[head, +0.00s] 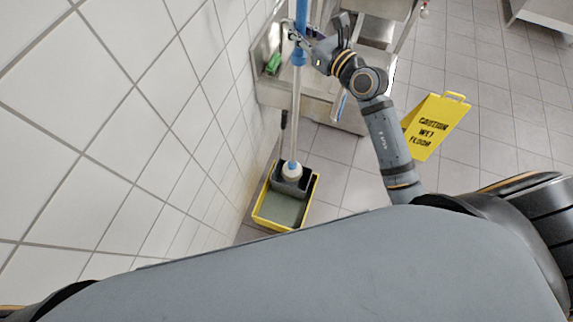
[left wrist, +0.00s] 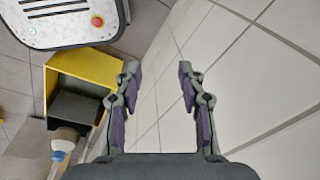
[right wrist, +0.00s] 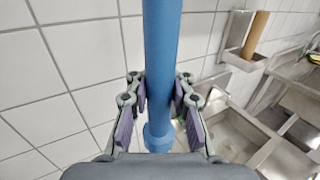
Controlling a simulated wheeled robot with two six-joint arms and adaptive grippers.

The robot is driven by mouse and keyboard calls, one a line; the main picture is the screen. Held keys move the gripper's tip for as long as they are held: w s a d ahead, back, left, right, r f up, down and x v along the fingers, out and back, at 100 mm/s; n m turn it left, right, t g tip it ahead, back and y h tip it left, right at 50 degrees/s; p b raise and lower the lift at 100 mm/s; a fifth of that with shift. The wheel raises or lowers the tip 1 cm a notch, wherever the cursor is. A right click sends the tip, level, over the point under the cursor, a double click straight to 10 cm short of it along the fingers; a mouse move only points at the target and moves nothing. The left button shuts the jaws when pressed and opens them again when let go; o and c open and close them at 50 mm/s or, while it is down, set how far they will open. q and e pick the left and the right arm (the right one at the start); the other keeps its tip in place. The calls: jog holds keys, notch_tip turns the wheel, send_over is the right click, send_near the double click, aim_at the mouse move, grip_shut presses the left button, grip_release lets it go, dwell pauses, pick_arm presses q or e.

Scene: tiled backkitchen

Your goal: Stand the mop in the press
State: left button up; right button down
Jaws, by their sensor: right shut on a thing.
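The mop has a blue upper handle (right wrist: 161,50), a pale pole (head: 296,115) and a whitish head (head: 291,170). My right gripper (head: 307,42) is shut around the blue handle, which also shows between its fingers in the right wrist view. The mop stands nearly upright, its head overlapping the dark grey press (head: 279,183) at the far end of the yellow bucket (head: 258,213). I cannot tell whether the head is inside the press or just above it. My left gripper (left wrist: 157,66) is open and empty beside the tiled wall; the bucket (left wrist: 88,67) shows to its left.
A steel sink unit (head: 335,113) stands beyond the bucket, with a green item (head: 273,64) on it. A yellow wet-floor sign (head: 436,125) stands to the right. The white tiled wall (head: 120,130) is close on the left. Floor right of the bucket is clear.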

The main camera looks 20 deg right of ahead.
aim_at(296, 84)
jog(key=shift+s+d+r, duration=0.1)
jog(key=shift+d, duration=0.05)
jog(key=shift+f, duration=0.35)
notch_tip(296, 84, down, 14)
jog(key=b, duration=0.3)
jog(key=shift+r, duration=0.25)
notch_tip(296, 84, down, 3)
jog(key=shift+f+b, duration=0.15)
jog(key=shift+b, duration=0.75)
pick_arm(q)
jog(key=f, duration=0.3)
jog(key=d+f, duration=0.1)
jog(key=shift+s+d+f, duration=0.1)
jog(key=shift+s+f, duration=0.2)
jog(key=shift+f, duration=0.1)
pick_arm(e)
jog(key=shift+f, duration=0.25)
jog(key=shift+f, duration=0.1)
pick_arm(q)
jog(key=shift+f, duration=0.15)
pick_arm(e)
jog(key=c, duration=1.2)
grip_release()
jog(key=shift+f, duration=0.1)
jog(key=shift+o, duration=0.2)
